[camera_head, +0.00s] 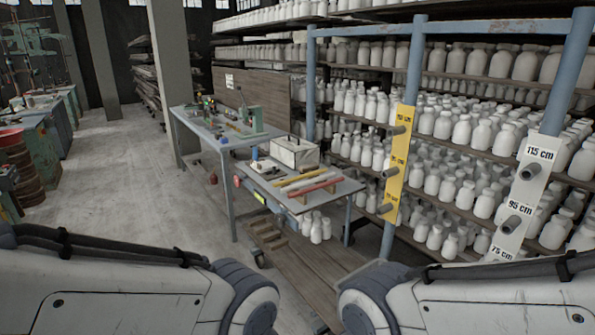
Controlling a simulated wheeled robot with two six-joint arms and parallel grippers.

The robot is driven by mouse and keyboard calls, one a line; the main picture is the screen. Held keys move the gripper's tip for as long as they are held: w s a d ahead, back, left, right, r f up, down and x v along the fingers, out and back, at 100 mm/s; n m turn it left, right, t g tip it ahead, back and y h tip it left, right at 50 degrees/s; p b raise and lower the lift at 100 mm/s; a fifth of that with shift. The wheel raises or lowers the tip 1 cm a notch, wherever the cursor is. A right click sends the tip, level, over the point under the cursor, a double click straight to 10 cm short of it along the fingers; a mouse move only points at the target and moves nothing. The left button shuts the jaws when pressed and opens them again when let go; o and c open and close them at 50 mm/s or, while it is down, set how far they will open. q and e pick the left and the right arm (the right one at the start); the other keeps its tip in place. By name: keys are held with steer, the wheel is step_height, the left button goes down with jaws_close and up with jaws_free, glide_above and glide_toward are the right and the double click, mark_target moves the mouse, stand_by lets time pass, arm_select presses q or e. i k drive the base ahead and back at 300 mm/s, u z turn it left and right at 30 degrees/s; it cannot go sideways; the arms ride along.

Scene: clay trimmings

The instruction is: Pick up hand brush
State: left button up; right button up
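I cannot make out a hand brush for certain. A small grey workbench (341,190) stands ahead, holding a pale box (294,152), a red bar (318,189), a yellowish bar (298,180) and a small dark-and-white item (262,165) too small to identify. Only upper parts of my two arms show, at the bottom left and bottom right. Both my grippers are out of view, so their state is hidden.
A longer table (205,133) with small tools stands behind. Shelves of white bottles (440,125) fill the right, with a yellow height-marked post (398,165) in front. A wooden pallet (268,236) lies by the workbench. Concrete floor (135,190) is open at left.

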mark_target(304, 169)
steer(key=u, duration=0.75)
steer(key=i, duration=1.5)
steer(key=u, duration=0.65)
steer(key=i, duration=1.55)
steer(key=z, duration=0.95)
steer(key=i, duration=0.95)
steer(key=z, duration=1.15)
steer(key=i, duration=0.4)
steer(key=z, duration=0.3)
